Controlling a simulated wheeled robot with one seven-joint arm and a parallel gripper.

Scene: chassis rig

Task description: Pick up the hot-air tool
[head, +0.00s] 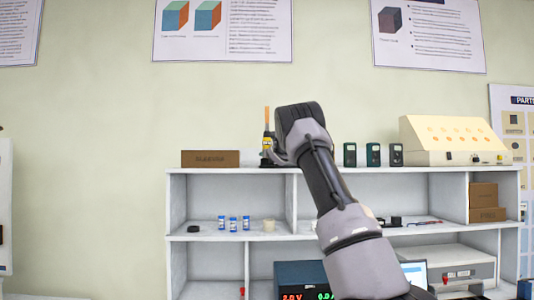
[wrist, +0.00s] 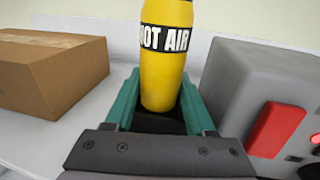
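The hot-air tool (head: 267,143) stands upright on top of the white shelf unit, with an orange upper part and a yellow body. In the wrist view its yellow body (wrist: 165,60) carries a black and white label ending in "OT AIR". My gripper (wrist: 162,95) has its two teal fingers on either side of the tool's body, very near it. I cannot tell whether both fingers press on it. In the head view my wrist hides the fingers and the area right of the tool.
A brown box (head: 210,158) is left of the tool; it also shows in the wrist view (wrist: 50,70). A grey unit with a red switch (wrist: 275,128) is close on the right. Several dark green devices (head: 373,154) and a cream sloped case (head: 455,140) stand farther right.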

